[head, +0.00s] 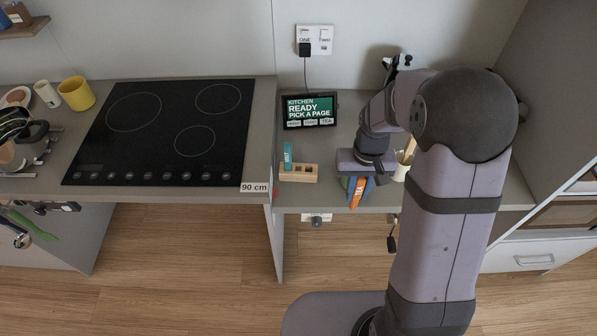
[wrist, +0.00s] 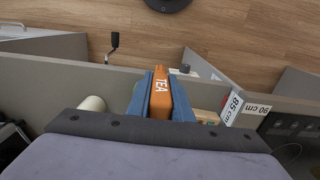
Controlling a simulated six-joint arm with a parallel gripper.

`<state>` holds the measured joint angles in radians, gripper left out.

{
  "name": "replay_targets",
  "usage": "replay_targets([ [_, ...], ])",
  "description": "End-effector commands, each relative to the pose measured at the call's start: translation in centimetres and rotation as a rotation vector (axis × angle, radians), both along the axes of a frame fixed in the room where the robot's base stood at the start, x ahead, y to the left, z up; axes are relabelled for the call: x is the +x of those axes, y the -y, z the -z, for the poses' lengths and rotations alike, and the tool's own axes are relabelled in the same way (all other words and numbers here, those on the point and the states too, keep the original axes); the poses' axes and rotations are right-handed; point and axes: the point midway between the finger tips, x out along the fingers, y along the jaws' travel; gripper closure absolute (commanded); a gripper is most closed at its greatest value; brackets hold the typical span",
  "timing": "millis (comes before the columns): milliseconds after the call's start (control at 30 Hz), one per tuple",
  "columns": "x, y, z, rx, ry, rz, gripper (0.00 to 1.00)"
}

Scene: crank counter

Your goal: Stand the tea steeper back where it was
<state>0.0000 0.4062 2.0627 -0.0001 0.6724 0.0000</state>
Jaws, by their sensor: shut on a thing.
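The tea steeper (head: 357,191) is an orange piece marked TEA. It is held between the blue fingers of my gripper (head: 360,188) near the front edge of the right-hand counter. In the wrist view the steeper (wrist: 161,100) sits upright between the two fingers (wrist: 163,88), with its lettering showing. A wooden block (head: 298,175) with holes stands left of my gripper, apart from the steeper. It holds a teal piece (head: 288,156). In the wrist view the block (wrist: 205,116) is partly hidden behind my gripper.
A tablet (head: 309,111) stands behind the block. A pale cup (head: 401,172) with wooden tools is close to the right of my gripper, partly hidden by my arm. The black hob (head: 165,135) is to the left. A black-handled crank (head: 391,241) hangs below the counter front.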

Motion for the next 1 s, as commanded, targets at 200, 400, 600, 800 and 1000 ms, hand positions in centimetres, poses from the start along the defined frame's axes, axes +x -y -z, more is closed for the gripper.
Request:
replay_targets([
  [200, 0.0, 0.0, 0.0, 0.000, 0.000, 0.000, 1.00],
  [400, 0.6, -0.2, -0.1, 0.000, 0.002, 0.001, 1.00],
  [600, 3.2, -1.3, -0.4, 0.000, 0.002, 0.008, 1.00],
  [800, 7.6, -3.6, -0.8, 0.000, 0.000, 0.022, 1.00],
  [1000, 11.9, -6.7, -0.9, 0.000, 0.000, 0.041, 1.00],
])
